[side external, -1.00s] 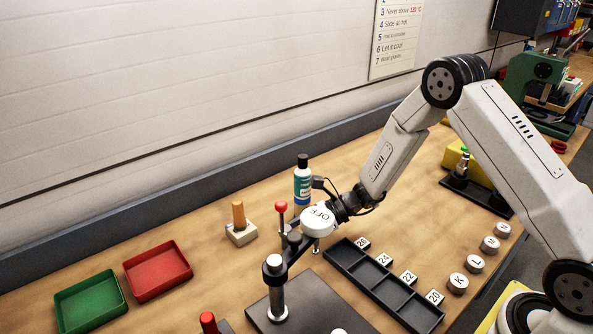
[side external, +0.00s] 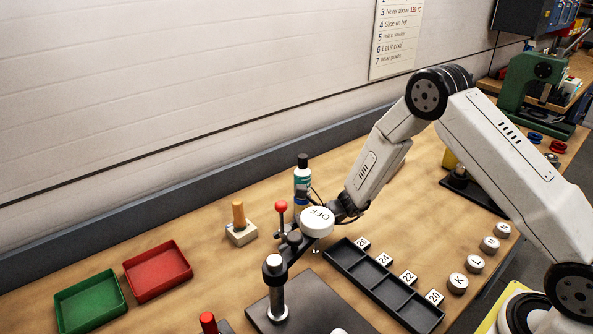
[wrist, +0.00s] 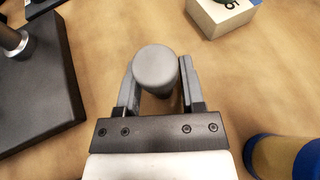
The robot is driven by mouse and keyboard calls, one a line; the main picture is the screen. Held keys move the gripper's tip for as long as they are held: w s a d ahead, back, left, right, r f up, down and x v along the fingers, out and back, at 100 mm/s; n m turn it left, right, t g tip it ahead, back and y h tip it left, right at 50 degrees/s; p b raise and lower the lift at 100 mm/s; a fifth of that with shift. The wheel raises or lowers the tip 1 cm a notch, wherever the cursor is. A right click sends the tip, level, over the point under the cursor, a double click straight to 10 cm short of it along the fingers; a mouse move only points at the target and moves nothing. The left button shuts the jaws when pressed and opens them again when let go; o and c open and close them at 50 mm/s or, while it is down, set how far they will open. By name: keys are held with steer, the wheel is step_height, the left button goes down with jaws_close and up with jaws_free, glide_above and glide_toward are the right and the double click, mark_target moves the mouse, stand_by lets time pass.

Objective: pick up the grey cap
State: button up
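The grey cap (wrist: 155,68) is a plain round cylinder, seen from above in the wrist view. My gripper (wrist: 159,82) has one finger on each side of it. Bare wood shows between the fingers below the cap. Whether both fingers press on the cap or a narrow gap remains is not clear.
A red-knobbed lever (side external: 281,207), a bottle (side external: 302,174) and a four-slot black tray (side external: 337,257) are close by. Red (side external: 158,272) and green (side external: 90,302) trays lie left.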

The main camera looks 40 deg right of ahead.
jaws_close()
steer(key=shift+r, duration=0.1)
steer(key=shift+r, duration=4.9)
